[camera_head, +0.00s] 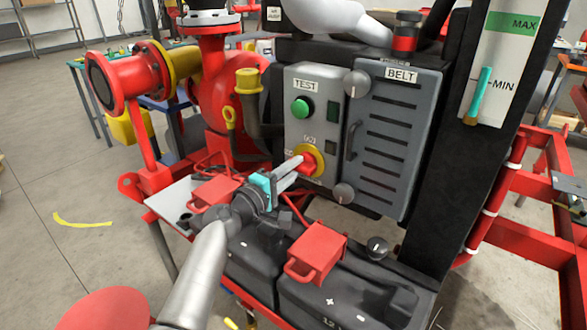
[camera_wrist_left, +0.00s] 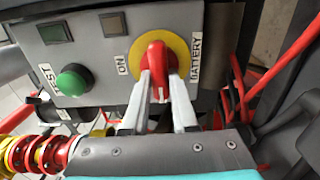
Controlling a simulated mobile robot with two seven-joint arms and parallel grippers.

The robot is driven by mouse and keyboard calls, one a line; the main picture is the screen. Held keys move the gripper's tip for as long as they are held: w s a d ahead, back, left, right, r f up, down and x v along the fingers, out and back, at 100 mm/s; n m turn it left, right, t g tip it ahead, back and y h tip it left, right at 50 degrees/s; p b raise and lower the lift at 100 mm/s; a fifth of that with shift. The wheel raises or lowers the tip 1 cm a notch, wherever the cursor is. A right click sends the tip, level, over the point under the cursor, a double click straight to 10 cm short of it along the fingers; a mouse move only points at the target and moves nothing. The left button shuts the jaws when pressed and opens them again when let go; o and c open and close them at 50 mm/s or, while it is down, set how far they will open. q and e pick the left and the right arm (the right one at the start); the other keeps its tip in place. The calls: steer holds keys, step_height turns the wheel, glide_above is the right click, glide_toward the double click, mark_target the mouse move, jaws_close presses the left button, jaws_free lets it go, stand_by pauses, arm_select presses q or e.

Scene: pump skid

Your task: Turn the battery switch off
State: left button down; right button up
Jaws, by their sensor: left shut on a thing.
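The battery switch is a red knob (camera_wrist_left: 156,62) on a yellow ring (camera_wrist_left: 178,48) in the grey panel. ON is printed to its left and BATTERY to its right in the left wrist view, where the knob's grip runs up and down. In the head view the red knob (camera_head: 309,164) shows at the panel's lower part, beyond my fingers. My left gripper (camera_head: 300,168) reaches it from the lower left. Its two light fingers (camera_wrist_left: 160,88) are shut on the knob, one on each side. The knob's near end lies between them. My right gripper is not in view.
A green TEST button (camera_head: 301,107) sits above the switch. Black batteries (camera_head: 335,300) with red terminal covers (camera_head: 317,252) lie below. Red pipework (camera_head: 215,70) is at the left; open floor lies beyond.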

arm_select(q)
steer(key=c, duration=0.7)
jaws_free()
steer(key=shift+s, duration=0.1)
